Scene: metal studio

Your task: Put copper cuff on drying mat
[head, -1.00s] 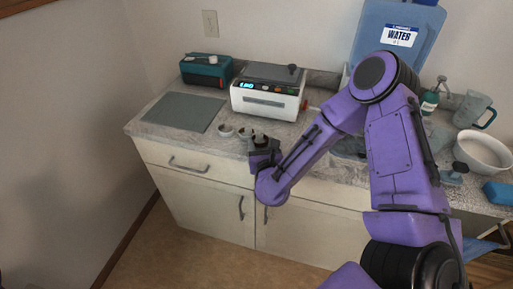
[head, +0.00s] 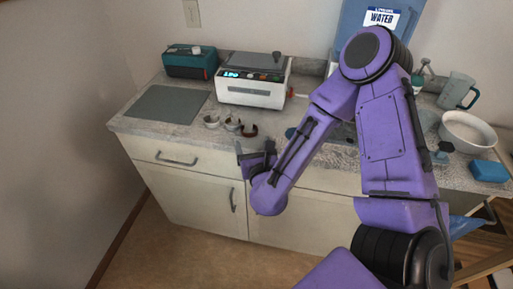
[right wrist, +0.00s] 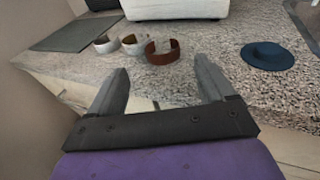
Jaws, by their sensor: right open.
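The copper cuff (head: 249,130) is the reddish-brown open ring at the right end of a row of three on the counter. It also shows in the right wrist view (right wrist: 162,57), just beyond my fingers. The drying mat looks like the flat grey mat (head: 168,103) at the counter's left end; it also shows in the right wrist view (right wrist: 75,35). My right gripper (head: 254,149) is open and empty, at the counter's front edge, on the near side of the copper cuff and apart from it. My left gripper is not in view.
Two paler cuffs (head: 211,120) (head: 232,124) stand between the copper cuff and the mat. A white machine (head: 252,92) and a teal box (head: 190,62) stand behind. A blue round object (right wrist: 268,56) lies to the right. The mat is bare.

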